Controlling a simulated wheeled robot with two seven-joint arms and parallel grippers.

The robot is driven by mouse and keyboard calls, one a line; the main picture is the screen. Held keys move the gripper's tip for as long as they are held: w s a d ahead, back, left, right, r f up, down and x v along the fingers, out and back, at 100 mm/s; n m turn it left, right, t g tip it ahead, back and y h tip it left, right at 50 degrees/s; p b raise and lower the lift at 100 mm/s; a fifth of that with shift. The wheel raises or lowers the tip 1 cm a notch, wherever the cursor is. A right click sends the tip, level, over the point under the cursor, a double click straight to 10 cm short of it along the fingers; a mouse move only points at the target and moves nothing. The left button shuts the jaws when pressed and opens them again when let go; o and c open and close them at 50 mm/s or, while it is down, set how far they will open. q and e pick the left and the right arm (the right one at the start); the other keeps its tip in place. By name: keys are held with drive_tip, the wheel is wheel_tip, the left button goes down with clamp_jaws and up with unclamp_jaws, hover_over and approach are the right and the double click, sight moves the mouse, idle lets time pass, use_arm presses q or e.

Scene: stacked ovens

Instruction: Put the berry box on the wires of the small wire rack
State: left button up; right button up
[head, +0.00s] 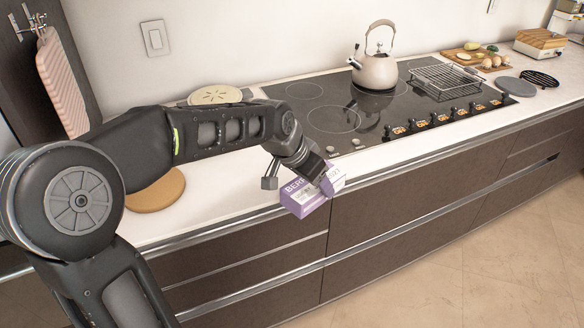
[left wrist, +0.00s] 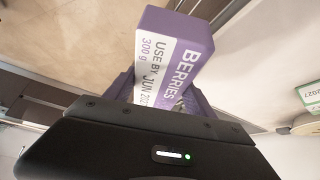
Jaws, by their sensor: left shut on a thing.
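The berry box (head: 304,201) is purple and white with lettering on it. My left gripper (head: 318,176) is shut on it and holds it tilted just in front of the counter's front edge. The small wire rack (head: 446,80) stands on the right part of the black cooktop, well to the right of and behind the box. Its wires look empty. My right gripper is not in view.
A cream kettle (head: 376,72) stands on the cooktop (head: 330,108) left of the rack. A grey round plate (head: 514,86), a black trivet (head: 539,78) and a cutting board with food (head: 474,57) lie to the rack's right. A wooden round board (head: 156,192) lies at left.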

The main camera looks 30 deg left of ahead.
use_arm(q)
drive_tip(key=w+d+f+n+y, duration=0.1)
drive_tip(key=w+d+f+n, duration=0.2)
drive_tip(key=d+f, duration=0.2)
drive_tip(key=d, duration=0.3)
drive_tip(key=shift+w+y, duration=0.25)
drive_tip(key=shift+y, duration=0.05)
drive_tip(key=shift+a, duration=0.1)
drive_tip(key=shift+f, duration=0.1)
